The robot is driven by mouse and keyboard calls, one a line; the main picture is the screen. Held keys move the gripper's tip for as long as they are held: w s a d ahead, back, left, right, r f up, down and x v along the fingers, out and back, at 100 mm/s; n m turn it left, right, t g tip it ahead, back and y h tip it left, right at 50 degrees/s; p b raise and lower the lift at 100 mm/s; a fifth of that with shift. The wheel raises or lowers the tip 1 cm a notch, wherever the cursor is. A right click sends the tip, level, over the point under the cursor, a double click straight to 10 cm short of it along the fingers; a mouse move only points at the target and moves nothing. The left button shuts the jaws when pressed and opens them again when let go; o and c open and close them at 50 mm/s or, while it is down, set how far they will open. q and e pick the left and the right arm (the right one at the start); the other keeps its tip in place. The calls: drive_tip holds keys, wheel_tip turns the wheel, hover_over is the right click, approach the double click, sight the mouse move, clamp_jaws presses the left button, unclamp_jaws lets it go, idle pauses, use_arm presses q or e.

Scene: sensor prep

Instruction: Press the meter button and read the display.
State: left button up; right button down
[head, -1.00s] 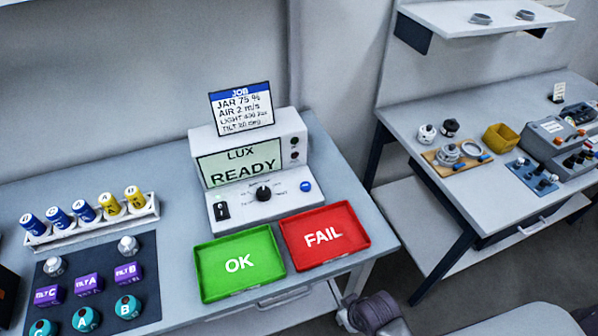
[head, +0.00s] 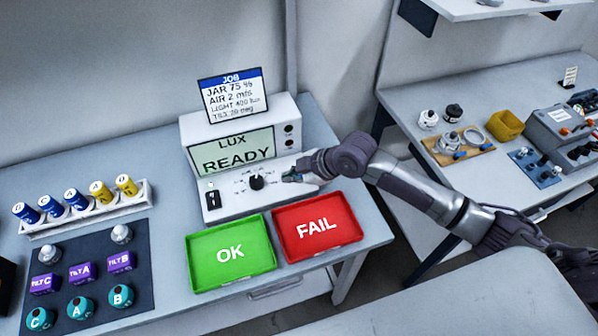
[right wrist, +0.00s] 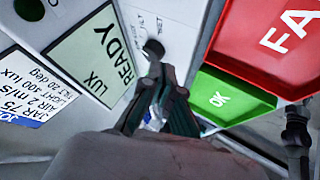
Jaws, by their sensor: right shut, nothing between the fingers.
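The meter (head: 287,113) is a white box on the left bench. Its green display (head: 232,151) reads "LUX READY", and the display also shows in the right wrist view (right wrist: 93,55). The sloped front panel has a black dial knob (head: 257,181) and a black switch (head: 213,199). My right gripper (head: 291,177) is shut and empty, over the panel's right end, right of the knob. It hides the blue button in the head view. A small blue patch shows by the fingers in the right wrist view; I cannot tell whether they touch the button. My left gripper is out of view.
A job card (head: 232,97) stands on the meter. The green OK tray (head: 205,279) and red FAIL tray (head: 290,248) lie in front, below my right arm. A battery rack (head: 40,232) and dark mat (head: 60,252) are at left. Another bench (head: 405,99) is at right.

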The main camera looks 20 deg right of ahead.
drive_tip(key=w+d+r+n, duration=0.1)
drive_tip(key=w+d+r, duration=0.3)
drive_tip(key=w, duration=0.1)
drive_tip(key=shift+w+d+t, duration=0.25)
drive_tip(key=shift+w+t, duration=0.1)
drive_tip(key=shift+t, duration=0.05)
wheel_tip(320, 180, down, 8)
drive_tip(key=b, duration=0.6)
drive_tip(key=shift+f+b, duration=0.15)
drive_tip(key=shift+b, duration=0.2)
drive_tip(key=shift+f, duration=0.3)
idle(0.6)
drive_tip(key=shift+f+b, duration=0.4)
